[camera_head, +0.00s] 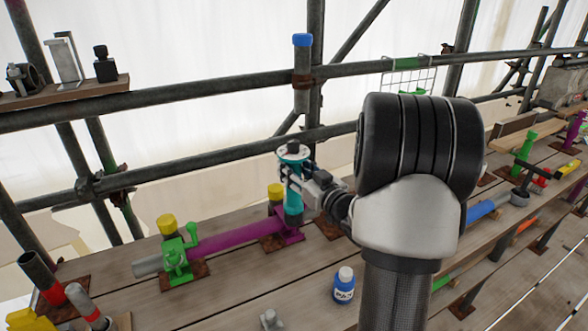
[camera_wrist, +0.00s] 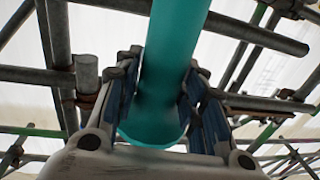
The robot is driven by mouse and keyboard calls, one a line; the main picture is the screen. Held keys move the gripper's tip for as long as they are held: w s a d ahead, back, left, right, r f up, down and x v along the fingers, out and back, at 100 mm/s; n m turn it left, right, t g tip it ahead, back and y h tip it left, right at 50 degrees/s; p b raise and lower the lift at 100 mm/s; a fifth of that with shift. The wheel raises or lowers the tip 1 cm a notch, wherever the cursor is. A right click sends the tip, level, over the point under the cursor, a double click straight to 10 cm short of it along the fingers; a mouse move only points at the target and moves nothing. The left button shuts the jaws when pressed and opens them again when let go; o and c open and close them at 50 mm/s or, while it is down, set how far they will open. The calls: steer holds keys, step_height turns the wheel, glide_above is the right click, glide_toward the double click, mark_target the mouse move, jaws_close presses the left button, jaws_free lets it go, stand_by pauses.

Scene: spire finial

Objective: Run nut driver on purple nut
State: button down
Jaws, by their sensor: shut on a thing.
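A teal cylinder (camera_head: 294,205), which looks like the nut driver, stands upright in my gripper (camera_head: 297,178). It has a pale disc with a dark centre on top. In the wrist view, the teal cylinder (camera_wrist: 172,60) lies between both fingers of my gripper (camera_wrist: 160,85), which are shut on it. The cylinder's lower end is at a purple bracket (camera_head: 291,238) on the planks. A purple nut is not visible apart from this bracket; I cannot tell whether the driver's lower end is around it or touching it.
A purple tube (camera_head: 232,233) runs left from the bracket to a green clamp (camera_head: 176,260). Yellow-capped posts (camera_head: 167,225) stand close by. A blue bottle (camera_head: 344,286) stands in front on the planks. Scaffold rails (camera_head: 220,93) cross behind. My arm hides part of the right side.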

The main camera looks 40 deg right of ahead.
steer(key=shift+s+a+f+b, duration=0.1)
steer(key=shift+f+b, duration=0.2)
steer(key=shift+f, duration=0.25)
stand_by(1.1)
